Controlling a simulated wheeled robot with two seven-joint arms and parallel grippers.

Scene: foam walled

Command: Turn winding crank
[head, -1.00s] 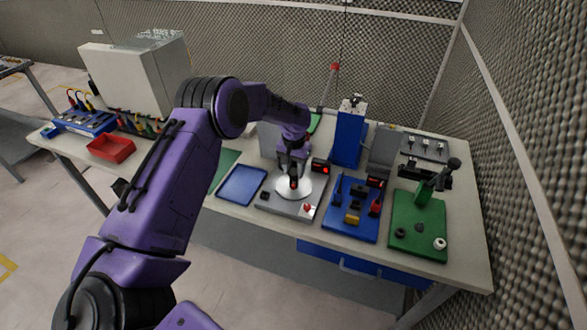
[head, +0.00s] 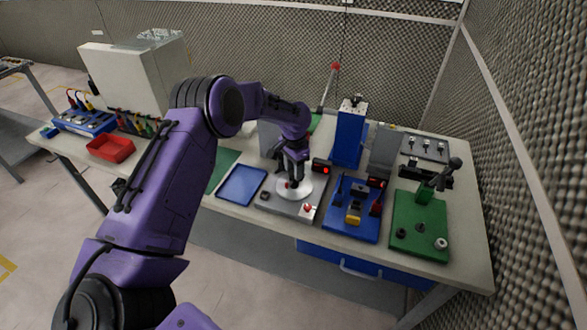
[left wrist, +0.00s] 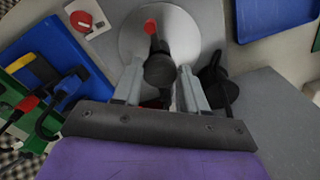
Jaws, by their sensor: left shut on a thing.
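The winding crank is a pale round disc (head: 303,190) on a grey base plate (head: 287,206) at the middle of the bench. In the left wrist view the disc (left wrist: 188,30) carries a red-tipped part (left wrist: 151,26) and a dark round knob (left wrist: 160,71). My left gripper (head: 293,181) reaches down over the disc from above. In the left wrist view its two grey fingers (left wrist: 160,78) stand on either side of the knob, shut on it. The fingertips partly hide the crank in the head view. My right gripper is not in view.
A blue tray (head: 242,184) lies left of the base plate. A blue board (head: 347,225) with small fittings and a green board (head: 415,240) lie to the right. A tall blue block (head: 349,138) stands behind. A small box with a red display (head: 321,166) is close to the gripper.

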